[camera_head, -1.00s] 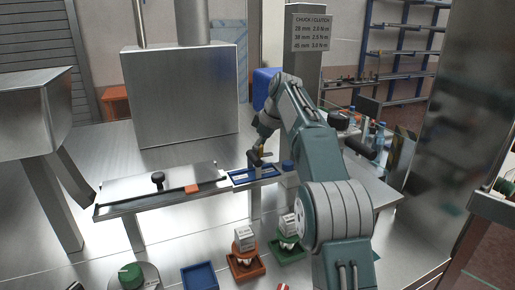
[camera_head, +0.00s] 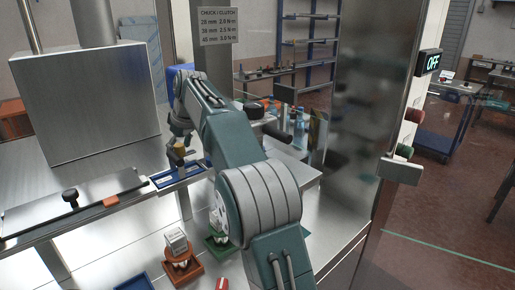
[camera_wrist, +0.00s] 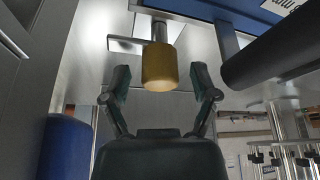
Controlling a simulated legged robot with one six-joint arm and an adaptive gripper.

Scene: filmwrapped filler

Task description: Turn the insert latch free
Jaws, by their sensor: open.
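A yellow cylindrical knob (camera_wrist: 161,66) hangs on a metal stem beside a flat metal tab (camera_wrist: 125,44) in the wrist view; I cannot tell for sure that this is the insert latch. My gripper (camera_wrist: 162,78) is open, with one finger on each side of the knob and gaps between. In the head view my gripper (camera_head: 180,148) is at a blue-framed insert (camera_head: 168,180) on the narrow metal bench, and the fingers are small and partly hidden. The blue frame also shows at the wrist view's top right (camera_wrist: 252,12). A dark cylinder lies to the knob's right.
Below are a red tray (camera_head: 184,272) holding a white box and a green tray (camera_head: 218,245). A large metal box (camera_head: 85,105) stands behind. An OFF display (camera_head: 431,63) is at right.

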